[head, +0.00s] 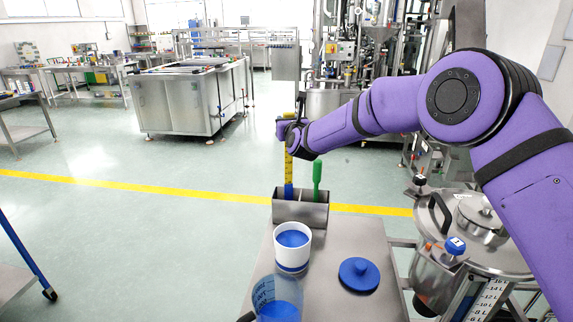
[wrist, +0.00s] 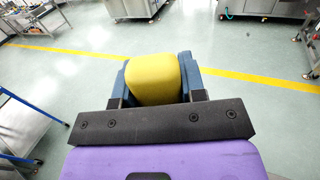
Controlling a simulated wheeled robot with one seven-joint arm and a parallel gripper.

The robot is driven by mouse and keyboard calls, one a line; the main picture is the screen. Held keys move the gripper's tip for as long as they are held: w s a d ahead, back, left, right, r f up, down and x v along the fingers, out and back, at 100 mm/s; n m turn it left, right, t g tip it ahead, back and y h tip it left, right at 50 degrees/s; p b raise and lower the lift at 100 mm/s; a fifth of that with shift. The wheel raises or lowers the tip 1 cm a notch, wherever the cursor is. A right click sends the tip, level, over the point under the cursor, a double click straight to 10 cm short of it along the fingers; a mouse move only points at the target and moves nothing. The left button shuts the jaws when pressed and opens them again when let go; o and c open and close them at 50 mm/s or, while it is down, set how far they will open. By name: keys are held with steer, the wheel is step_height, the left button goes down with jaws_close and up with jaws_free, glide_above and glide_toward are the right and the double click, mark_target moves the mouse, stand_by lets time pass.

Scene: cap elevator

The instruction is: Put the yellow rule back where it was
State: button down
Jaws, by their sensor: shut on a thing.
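The yellow rule (head: 289,168) stands upright in the head view, below my gripper (head: 289,131). My gripper is shut on its upper part. In the wrist view the yellow end of the rule (wrist: 153,82) sits between the two blue fingers. The grey metal holder (head: 300,211) stands at the far end of the steel table, right under the rule. A blue piece (head: 289,191) shows between the rule's lower end and the holder. I cannot tell whether the rule's lower end is inside the holder or just above it.
A green-handled tool (head: 317,174) stands in the holder, to the right of the rule. A white tub with blue contents (head: 292,250), a clear jug (head: 277,299) and a blue lid (head: 359,274) are on the table (head: 335,250). A steel vessel (head: 470,240) stands at right.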

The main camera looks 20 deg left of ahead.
step_height(320, 180, down, 7)
steer(key=shift+r, duration=0.2)
stand_by(0.3)
steer(key=c, duration=0.7)
jaws_free()
steer(key=v, duration=1.2)
